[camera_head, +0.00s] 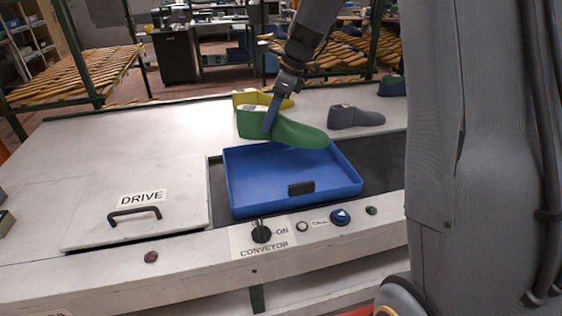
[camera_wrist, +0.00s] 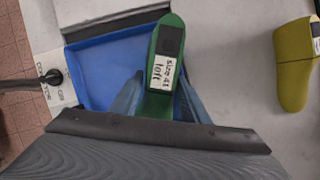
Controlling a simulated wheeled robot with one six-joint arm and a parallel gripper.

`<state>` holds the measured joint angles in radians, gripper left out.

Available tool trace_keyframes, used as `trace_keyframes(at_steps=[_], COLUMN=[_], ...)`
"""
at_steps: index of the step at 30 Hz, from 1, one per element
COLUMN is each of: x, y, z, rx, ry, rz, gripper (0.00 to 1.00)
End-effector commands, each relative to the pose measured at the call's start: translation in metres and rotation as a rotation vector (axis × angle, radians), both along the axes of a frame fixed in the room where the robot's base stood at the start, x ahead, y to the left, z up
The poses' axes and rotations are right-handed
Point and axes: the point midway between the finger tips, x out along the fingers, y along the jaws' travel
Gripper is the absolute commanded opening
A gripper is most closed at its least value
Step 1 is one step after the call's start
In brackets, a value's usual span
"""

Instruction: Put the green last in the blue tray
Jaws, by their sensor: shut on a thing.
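The green last (camera_head: 290,130) is held in my gripper (camera_head: 270,120), above the far edge of the blue tray (camera_head: 240,198). In the wrist view the green last (camera_wrist: 168,38) shows a label reading "size 41 left", and my gripper's two blue fingers (camera_wrist: 157,100) are on either side of it. The blue tray (camera_wrist: 95,75) lies below and to the left of the last there. The tray looks empty apart from a small dark piece at its near wall. The last's underside is hidden in the wrist view.
A yellow last (camera_head: 250,98) stands behind the green one and shows in the wrist view (camera_wrist: 293,75). A grey last (camera_head: 355,117) and another green-and-dark last (camera_head: 392,87) stand to the right. A black handle (camera_head: 135,212) and conveyor knob (camera_head: 262,233) are near the front edge.

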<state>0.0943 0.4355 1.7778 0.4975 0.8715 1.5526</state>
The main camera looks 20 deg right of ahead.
Motion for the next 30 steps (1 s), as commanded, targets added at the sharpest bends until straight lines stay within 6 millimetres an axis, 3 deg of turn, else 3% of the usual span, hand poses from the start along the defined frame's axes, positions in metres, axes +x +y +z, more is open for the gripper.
trace_keyframes(at_steps=[4,13,30], x=[-0.001,-0.001,0.0], y=[0.0,0.0,0.0], z=[-0.008,-0.054,-0.1], rx=[0.001,0.001,0.0], ry=[0.002,0.002,-0.001], rz=[0.0,0.001,0.001], gripper=[0.0,0.0,0.0])
